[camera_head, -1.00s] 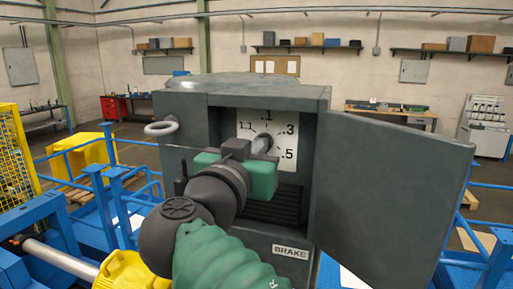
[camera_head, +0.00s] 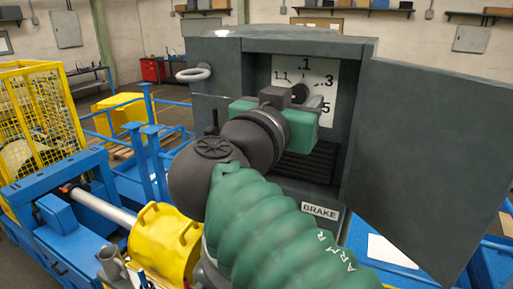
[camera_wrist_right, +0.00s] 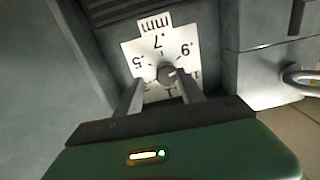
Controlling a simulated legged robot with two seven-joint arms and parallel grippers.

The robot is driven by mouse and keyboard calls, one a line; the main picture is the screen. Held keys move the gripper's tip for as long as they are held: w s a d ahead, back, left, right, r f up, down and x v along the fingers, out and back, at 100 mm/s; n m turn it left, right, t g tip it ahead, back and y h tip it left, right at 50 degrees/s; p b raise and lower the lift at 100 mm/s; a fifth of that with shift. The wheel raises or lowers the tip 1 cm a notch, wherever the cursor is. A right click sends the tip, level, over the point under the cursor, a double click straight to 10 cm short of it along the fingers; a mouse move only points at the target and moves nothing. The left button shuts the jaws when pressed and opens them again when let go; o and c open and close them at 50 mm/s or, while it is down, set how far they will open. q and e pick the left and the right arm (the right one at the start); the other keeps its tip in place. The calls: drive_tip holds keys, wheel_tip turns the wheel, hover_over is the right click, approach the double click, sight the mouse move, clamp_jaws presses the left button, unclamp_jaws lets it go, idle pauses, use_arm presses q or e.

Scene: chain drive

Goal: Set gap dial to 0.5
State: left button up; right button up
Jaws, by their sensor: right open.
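The gap dial is a white plate (camera_wrist_right: 184,35) with black numbers and "mm", set inside an open grey cabinet. It appears upside down in the right wrist view. Its round dark knob (camera_wrist_right: 166,73) has a small light mark that seems to face right, toward the .9 and 1.1 side; the exact reading is unclear. My right gripper (camera_wrist_right: 158,95) is open, one finger each side of the knob, with space between. In the head view the right gripper (camera_head: 306,98) hides part of the dial plate (camera_head: 318,67). My left gripper is not in view.
The cabinet door (camera_head: 430,160) stands open on the right. A BRAKE label (camera_head: 320,211) is below the opening. A ring handle (camera_head: 194,74) is on the cabinet's left. Blue rails, a yellow drum (camera_head: 165,243) and a yellow cage (camera_head: 40,110) lie to the left.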

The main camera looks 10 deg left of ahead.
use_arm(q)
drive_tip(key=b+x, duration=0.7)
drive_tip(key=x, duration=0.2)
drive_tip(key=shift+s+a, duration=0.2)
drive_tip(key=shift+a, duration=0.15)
use_arm(e)
drive_tip(key=a+v, duration=0.1)
drive_tip(key=v, duration=1.4)
drive_tip(key=shift+a+f, duration=0.2)
drive_tip(key=shift+a, duration=0.2)
use_arm(q)
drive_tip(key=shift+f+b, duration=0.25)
drive_tip(key=shift+b, duration=0.2)
use_arm(e)
drive_tip(key=shift+d, duration=0.1)
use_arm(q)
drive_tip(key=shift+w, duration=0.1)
use_arm(e)
drive_tip(key=shift+d+r, duration=0.1)
